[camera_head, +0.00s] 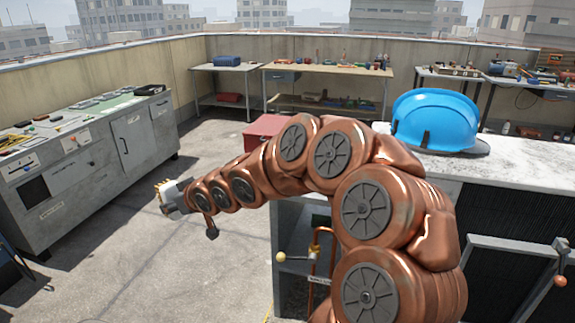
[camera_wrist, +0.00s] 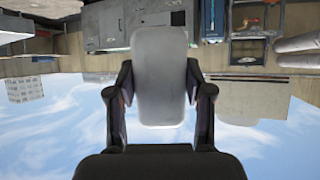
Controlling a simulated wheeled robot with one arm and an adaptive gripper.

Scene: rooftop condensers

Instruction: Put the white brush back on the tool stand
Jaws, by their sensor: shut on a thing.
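The white brush appears in the wrist view as a pale, rounded block (camera_wrist: 160,62) between the two dark fingers of my gripper (camera_wrist: 159,88). The fingers press on its left and right sides, so my gripper is shut on it. In the head view my gripper (camera_head: 174,199) is at the far left end of my copper arm, held in the air over the open floor. A small pale yellowish part shows at its tip; I cannot tell its detail. I cannot pick out the tool stand with certainty in either view.
A grey cabinet bench (camera_head: 100,155) with tools on top stands at left. A long workbench (camera_head: 290,67) and a smaller table (camera_head: 226,68) stand at the back wall. A blue hard hat (camera_head: 436,118) rests on the speckled counter (camera_head: 530,172) at right.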

